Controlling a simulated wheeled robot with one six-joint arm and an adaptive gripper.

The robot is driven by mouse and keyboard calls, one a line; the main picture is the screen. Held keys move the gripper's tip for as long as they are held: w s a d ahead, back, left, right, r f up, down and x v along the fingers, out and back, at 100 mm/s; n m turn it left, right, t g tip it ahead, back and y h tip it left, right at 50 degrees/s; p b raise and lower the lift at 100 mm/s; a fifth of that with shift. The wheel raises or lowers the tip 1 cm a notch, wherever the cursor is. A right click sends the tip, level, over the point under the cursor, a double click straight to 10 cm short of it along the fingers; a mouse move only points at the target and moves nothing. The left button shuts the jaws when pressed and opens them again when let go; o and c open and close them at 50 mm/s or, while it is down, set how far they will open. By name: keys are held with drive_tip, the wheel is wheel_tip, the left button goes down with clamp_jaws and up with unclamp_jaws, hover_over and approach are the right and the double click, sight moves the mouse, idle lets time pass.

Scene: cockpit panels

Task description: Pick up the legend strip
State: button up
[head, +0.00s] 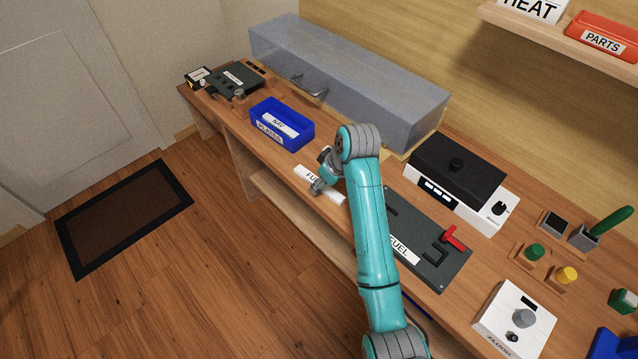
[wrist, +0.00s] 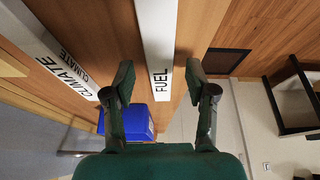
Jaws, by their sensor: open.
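A white legend strip (head: 332,193) with black lettering starting "FU" lies on the wooden bench near its front edge in the head view. In the wrist view the strip (wrist: 155,25) reads FUEL and runs lengthwise between my two fingers. My gripper (head: 319,184) is over the strip in the head view and covers part of its lettering. In the wrist view my gripper (wrist: 158,82) is open, with a finger on each side of the strip and visible gaps. I cannot tell its exact height above the bench.
A blue tray (head: 264,135) holding labelled strips stands to the left. A dark panel (head: 425,262) with a FUEL label and red lever lies to the right. A long grey translucent cover (head: 350,85) stands behind. A CLIMATE strip (wrist: 30,38) shows at left in the wrist view.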

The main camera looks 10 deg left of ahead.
drive_tip(key=shift+f, duration=0.2)
clamp_jaws()
drive_tip(key=shift+a+r, duration=0.1)
drive_tip(key=shift+r, duration=0.1)
